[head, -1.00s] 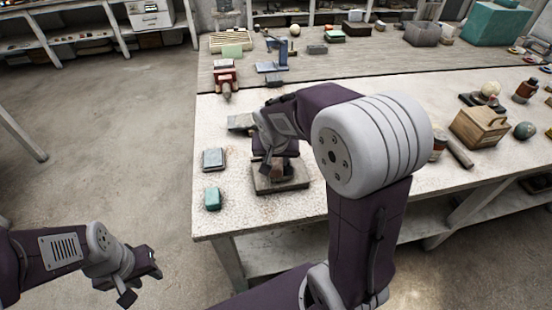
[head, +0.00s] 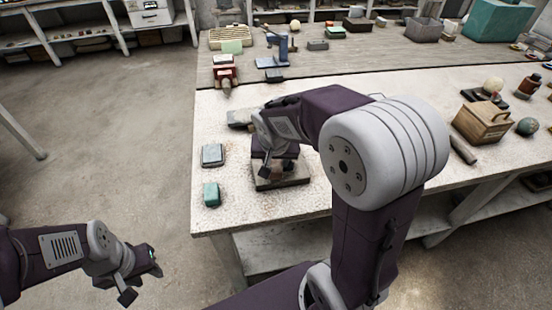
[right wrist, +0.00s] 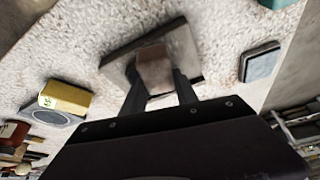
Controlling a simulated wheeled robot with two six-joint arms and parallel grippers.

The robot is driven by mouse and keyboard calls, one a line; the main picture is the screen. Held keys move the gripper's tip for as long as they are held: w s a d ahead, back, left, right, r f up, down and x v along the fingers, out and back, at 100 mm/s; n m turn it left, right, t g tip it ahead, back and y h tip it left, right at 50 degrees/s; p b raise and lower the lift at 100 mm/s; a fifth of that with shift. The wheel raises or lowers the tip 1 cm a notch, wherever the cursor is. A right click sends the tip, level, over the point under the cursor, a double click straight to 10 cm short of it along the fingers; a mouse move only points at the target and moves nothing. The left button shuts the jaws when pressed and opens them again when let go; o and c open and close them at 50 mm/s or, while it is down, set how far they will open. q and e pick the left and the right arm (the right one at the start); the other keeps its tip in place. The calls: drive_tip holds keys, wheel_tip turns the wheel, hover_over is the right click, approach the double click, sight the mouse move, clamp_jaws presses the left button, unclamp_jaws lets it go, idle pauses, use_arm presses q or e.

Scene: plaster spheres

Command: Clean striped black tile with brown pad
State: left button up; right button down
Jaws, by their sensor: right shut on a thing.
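A flat, dark square tile (head: 296,180) lies on the pale table near its left front; in the right wrist view it is grey-brown (right wrist: 182,45). I cannot make out clear stripes on it. My right gripper (head: 277,168) is over the tile, fingers pointing down. In the right wrist view it is shut on a brown pad (right wrist: 155,72), which is against or just above the tile's face; I cannot tell if they touch. In the head view the pad is mostly hidden by the gripper. My left gripper (head: 142,280) hangs over the floor, fingers apart and empty.
A yellow block (right wrist: 66,97) rests on a grey piece in the right wrist view. A wooden box (head: 484,122) stands far right. The front-left table edge is close.

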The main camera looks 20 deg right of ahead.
drive_tip(key=shift+w+d+r+p, duration=0.1)
drive_tip(key=shift+w+d+p, duration=0.1)
drive_tip(key=shift+w+p, duration=0.1)
drive_tip(key=shift+w+d, duration=0.25)
drive_tip(key=shift+w, duration=0.25)
drive_tip(key=shift+w+d+p, duration=0.15)
drive_tip(key=shift+w+p, duration=0.15)
drive_tip(key=shift+p, duration=0.05)
drive_tip(key=shift+w+d, duration=0.15)
drive_tip(key=shift+w, duration=0.15)
drive_tip(key=shift+w+d, duration=0.1)
drive_tip(key=shift+w, duration=0.05)
drive_tip(key=shift+s+a+f+b, duration=0.2)
drive_tip(key=shift+s+a+b, duration=0.2)
drive_tip(key=shift+s, duration=0.3)
drive_tip(key=shift+s+a+r, duration=0.1)
drive_tip(key=shift+s+a, duration=0.15)
drive_tip(key=shift+s, duration=0.25)
drive_tip(key=shift+s+a, duration=0.2)
drive_tip(key=shift+s, duration=0.3)
drive_tip(key=shift+w, duration=0.1)
